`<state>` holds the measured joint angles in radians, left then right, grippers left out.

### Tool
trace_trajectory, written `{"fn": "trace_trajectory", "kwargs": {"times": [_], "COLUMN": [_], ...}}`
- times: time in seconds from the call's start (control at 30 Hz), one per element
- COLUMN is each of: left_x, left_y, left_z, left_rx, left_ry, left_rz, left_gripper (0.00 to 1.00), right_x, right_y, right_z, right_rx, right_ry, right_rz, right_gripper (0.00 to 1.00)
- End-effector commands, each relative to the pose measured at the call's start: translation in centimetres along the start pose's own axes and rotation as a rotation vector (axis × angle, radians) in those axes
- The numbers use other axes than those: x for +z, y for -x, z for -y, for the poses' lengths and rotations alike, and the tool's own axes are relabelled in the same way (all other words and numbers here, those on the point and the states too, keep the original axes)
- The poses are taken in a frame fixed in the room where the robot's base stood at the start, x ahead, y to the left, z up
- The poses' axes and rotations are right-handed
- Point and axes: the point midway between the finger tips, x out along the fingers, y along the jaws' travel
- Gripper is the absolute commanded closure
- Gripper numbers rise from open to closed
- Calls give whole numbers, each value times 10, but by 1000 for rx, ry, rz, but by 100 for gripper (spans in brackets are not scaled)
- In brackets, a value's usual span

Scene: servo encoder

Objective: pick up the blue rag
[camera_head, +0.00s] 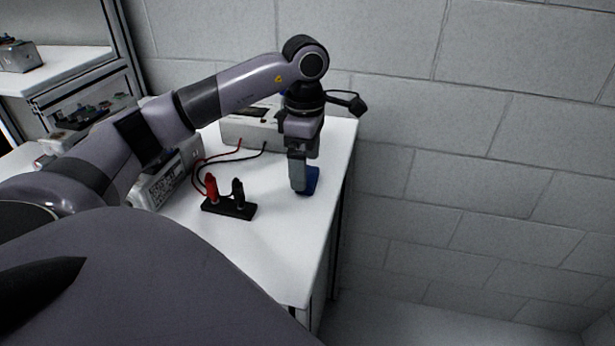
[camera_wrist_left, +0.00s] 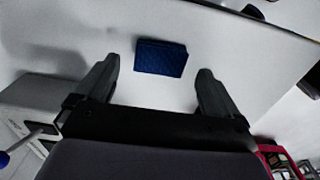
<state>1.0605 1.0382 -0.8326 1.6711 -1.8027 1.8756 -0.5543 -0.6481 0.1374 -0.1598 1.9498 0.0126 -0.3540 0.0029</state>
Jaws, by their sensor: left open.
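The blue rag (camera_head: 312,181) lies on the white table near its right edge, partly hidden by my left gripper (camera_head: 300,187) in the head view. In the left wrist view the rag (camera_wrist_left: 160,57) is a small dark blue textured rectangle. My left gripper (camera_wrist_left: 158,82) is open, with one finger to each side of the rag's position in that view. The rag shows ahead of and between the fingertips, and nothing is held. I cannot tell how high the fingertips are above the table. My right gripper is not in view.
A black block (camera_head: 229,207) with red and black plugs stands left of the rag, with cables running back. A boxed instrument (camera_head: 250,133) stands behind, and another instrument (camera_head: 158,186) is at left. The table's front (camera_head: 285,265) is clear. A block wall stands to the right.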

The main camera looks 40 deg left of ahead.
Motion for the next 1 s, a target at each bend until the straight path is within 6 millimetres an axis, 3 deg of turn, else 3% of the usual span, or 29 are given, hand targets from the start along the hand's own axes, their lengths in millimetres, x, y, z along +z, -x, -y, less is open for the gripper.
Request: {"fn": "trace_trajectory", "kwargs": {"times": [0.2, 0.43, 0.47, 0.63, 0.7, 1.0], "left_x": [-1, 0, 0, 0, 0, 0], "left_y": [-26, -28, -28, -28, -28, -25], "left_z": [0, 0, 0, 0, 0, 0], "left_rx": [-1, 0, 0, 0, 1, 1], "left_ry": [-1, -1, -1, -1, -1, -1], "left_rz": [-1, 0, 0, 0, 0, 1], "left_gripper": [4, 4, 7, 63, 69, 69], "right_x": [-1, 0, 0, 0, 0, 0], "right_y": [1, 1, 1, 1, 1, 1], "right_z": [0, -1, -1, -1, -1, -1], "right_rx": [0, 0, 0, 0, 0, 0], "right_ry": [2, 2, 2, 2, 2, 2], "right_rz": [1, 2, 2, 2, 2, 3], "right_gripper": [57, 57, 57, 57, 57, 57]}}
